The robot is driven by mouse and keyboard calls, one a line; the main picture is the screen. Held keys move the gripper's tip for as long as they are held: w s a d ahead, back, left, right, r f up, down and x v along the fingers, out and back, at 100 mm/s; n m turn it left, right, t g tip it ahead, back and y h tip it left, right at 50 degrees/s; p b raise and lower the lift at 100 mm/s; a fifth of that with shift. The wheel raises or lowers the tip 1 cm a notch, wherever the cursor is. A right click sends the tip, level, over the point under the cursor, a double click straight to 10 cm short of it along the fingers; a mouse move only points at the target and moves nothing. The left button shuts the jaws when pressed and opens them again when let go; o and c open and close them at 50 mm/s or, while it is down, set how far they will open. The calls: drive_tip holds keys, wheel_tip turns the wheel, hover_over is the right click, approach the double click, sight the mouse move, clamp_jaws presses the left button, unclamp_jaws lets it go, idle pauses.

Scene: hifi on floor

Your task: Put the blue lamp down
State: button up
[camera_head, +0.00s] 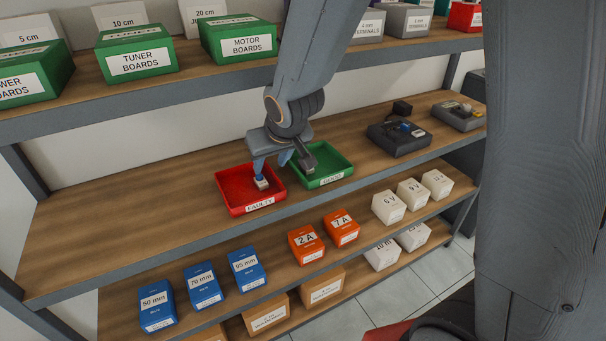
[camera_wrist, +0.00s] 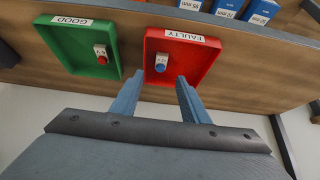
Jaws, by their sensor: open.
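The blue lamp (camera_wrist: 160,64) sits on a small white base inside the red FAULTY tray (camera_wrist: 203,60). In the head view the lamp (camera_head: 262,183) shows near the right side of that tray (camera_head: 223,190), below my gripper. My gripper (camera_wrist: 159,79) is open, and its two blue-grey fingers point towards the tray on either side of the lamp. The lamp appears just beyond the fingertips, with no contact visible. In the head view my gripper (camera_head: 271,165) hangs over the red tray, with the arm above it.
The green GOOD tray (camera_wrist: 65,45) is beside the red tray and holds a red lamp (camera_wrist: 101,55) on a white base. Dark devices (camera_head: 398,141) stand farther right on the same shelf. The upper shelf (camera_head: 120,96) carries labelled boxes. The shelf left of the red tray is clear.

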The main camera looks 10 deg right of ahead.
drive_tip(key=s+d+m+g+h, duration=0.1)
drive_tip(key=s+d+m+g, duration=0.2)
drive_tip(key=s+d, duration=1.1)
drive_tip(key=shift+s+f+g+h, duration=0.4)
drive_tip(key=shift+s+g, duration=0.1)
drive_tip(key=shift+s, duration=0.3)
